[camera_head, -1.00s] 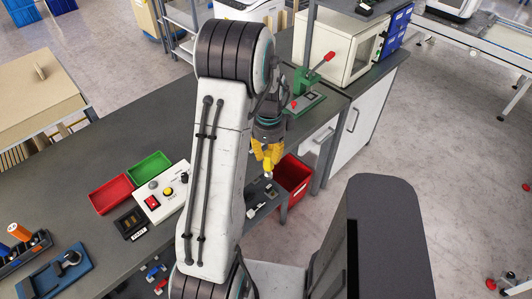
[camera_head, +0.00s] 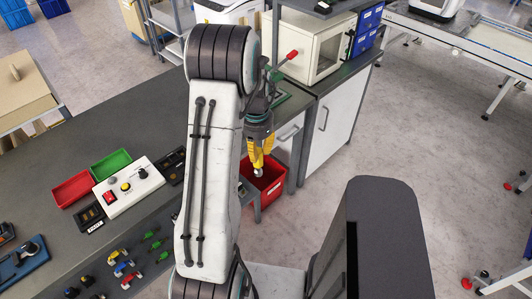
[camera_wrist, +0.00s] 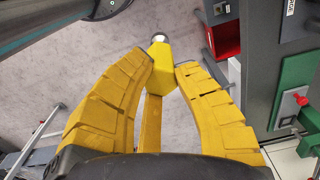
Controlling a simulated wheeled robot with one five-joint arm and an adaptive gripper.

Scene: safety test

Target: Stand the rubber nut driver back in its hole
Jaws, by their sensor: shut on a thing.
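My gripper (camera_head: 260,158) has yellow ribbed fingers and hangs over the floor just off the bench's front edge. It is shut on a yellow piece with a round silver end (camera_wrist: 158,58), which looks like the nut driver. In the wrist view the silver end points away from the palm; in the head view the silver end (camera_head: 258,173) points down. The fingers hide much of the piece. A tool rack (camera_head: 5,234) is cut by the left picture edge. I cannot make out a free hole in it.
The dark bench (camera_head: 130,125) carries red (camera_head: 72,189) and green (camera_head: 111,167) trays and a white button box (camera_head: 127,188). A red bin (camera_head: 268,187) stands low, close behind my gripper. Several coloured small items (camera_head: 122,268) sit at the bench front.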

